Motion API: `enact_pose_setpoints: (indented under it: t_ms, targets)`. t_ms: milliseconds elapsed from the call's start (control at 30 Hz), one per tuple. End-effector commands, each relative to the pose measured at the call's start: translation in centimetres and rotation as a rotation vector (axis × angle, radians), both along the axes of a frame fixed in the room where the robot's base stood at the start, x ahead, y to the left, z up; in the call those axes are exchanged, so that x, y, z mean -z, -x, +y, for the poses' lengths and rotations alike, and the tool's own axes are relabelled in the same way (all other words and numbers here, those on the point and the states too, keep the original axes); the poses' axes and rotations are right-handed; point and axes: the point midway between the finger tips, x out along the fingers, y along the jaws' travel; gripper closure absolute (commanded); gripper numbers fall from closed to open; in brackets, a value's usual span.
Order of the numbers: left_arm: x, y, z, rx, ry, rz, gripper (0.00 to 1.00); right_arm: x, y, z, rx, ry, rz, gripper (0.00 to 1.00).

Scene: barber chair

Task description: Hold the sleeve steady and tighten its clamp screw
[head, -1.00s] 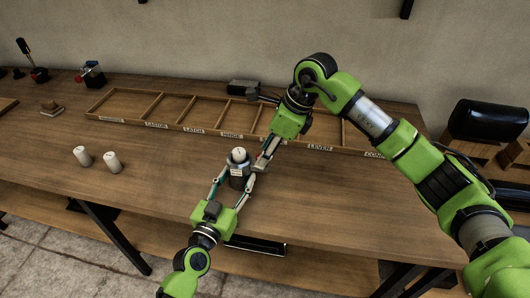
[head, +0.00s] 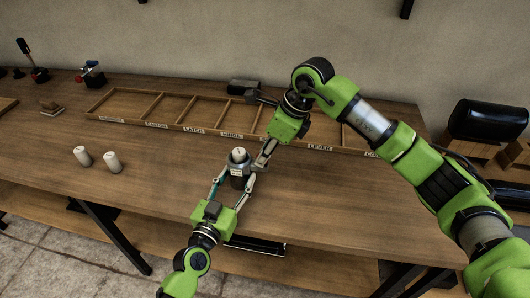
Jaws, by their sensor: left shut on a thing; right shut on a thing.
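The sleeve (head: 238,170) is a dark upright cylinder with a pale top, standing on the bench near its middle. My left gripper (head: 233,184) comes from the front edge, and its two fingers are shut around the lower part of the sleeve. My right gripper (head: 262,163) reaches down from the upper right. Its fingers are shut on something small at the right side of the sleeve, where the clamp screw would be. The screw itself is too small and hidden by the fingers to make out.
A wooden tray (head: 97,107) with labelled compartments lies along the back. A black cushion (head: 488,120) on wooden blocks is at the right. The bench (head: 330,205) is clear right of the sleeve.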

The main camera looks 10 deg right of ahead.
Motion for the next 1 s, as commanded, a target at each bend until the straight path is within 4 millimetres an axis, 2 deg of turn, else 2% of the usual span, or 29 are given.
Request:
enact_pose_setpoints:
  t_ms: [600, 1000]
  targets:
    - [0.12, 0.01, 0.04, 0.0, -0.004, 0.001, 0.85, -0.02, 0.26, 0.17, 0.436, 0.002, -0.001, 1.0]
    - [0.12, 0.0, 0.06, -0.001, -0.004, 0.0, 0.85, -0.03, 0.32, 0.26, 0.578, 0.001, 0.0, 1.0]
